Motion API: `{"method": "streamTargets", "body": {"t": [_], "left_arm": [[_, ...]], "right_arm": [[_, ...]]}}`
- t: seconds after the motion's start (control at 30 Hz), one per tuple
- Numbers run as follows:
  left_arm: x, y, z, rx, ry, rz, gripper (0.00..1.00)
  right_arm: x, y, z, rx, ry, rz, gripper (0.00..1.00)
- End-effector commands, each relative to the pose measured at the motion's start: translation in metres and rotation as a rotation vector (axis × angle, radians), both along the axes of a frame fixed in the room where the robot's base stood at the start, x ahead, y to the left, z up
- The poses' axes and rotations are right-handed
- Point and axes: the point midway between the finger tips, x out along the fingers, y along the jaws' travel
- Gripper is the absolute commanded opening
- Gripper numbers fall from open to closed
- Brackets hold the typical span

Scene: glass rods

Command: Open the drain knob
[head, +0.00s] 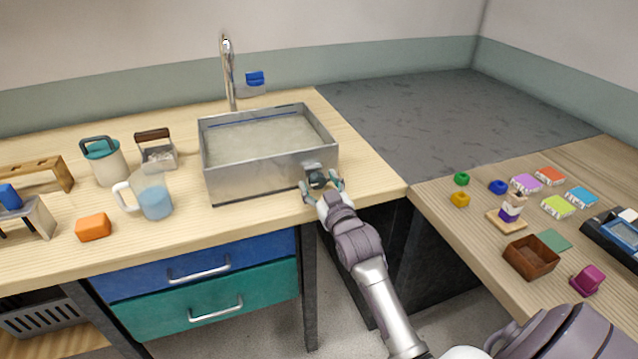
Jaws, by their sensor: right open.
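A metal sink (231,184) stands on the wooden counter, filled with greyish water. The drain knob (317,177) is a small dark part at the sink's front right corner. My right gripper (320,186) is at this corner, its fingers open on either side of the knob. I cannot tell whether the fingers touch it. My left gripper is not in view.
A faucet (228,70) rises behind the sink. A measuring jug (153,196), a teal-topped container (104,163) and an orange block (93,227) stand left of it. The right table holds several small items and a brown box (531,258). Blue and teal drawers are below.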

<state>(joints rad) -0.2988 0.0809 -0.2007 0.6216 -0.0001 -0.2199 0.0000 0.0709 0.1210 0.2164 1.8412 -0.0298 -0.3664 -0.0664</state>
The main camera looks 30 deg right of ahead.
Motion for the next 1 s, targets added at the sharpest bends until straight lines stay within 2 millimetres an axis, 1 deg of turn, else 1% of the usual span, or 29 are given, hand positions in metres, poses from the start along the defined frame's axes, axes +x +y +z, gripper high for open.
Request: {"method": "streamTargets", "body": {"t": [0.1,0.3,0.37,0.4,0.67,0.7,1.0], "left_arm": [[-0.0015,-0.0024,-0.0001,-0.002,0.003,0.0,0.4],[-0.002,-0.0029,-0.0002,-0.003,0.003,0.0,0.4],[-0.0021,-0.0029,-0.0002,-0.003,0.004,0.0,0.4],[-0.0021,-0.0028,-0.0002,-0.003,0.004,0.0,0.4],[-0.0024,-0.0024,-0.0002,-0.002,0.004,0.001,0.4],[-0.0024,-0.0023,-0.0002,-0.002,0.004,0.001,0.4],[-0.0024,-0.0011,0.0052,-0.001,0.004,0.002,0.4]], "right_arm": [[0.003,-0.0007,-0.0004,0.0,0.001,0.001,0.67],[0.0029,-0.0006,-0.0004,0.0,0.001,0.001,0.67],[0.0029,-0.0005,-0.0004,0.0,0.001,0.001,0.58],[0.0029,-0.0005,-0.0004,0.0,0.001,0.001,0.52],[0.0027,-0.0004,-0.0004,0.001,0.001,0.001,0.08],[0.0027,-0.0004,-0.0004,0.0,0.001,0.001,0.06],[0.0028,-0.0003,0.0006,-0.044,0.013,0.002,0.06]]}}
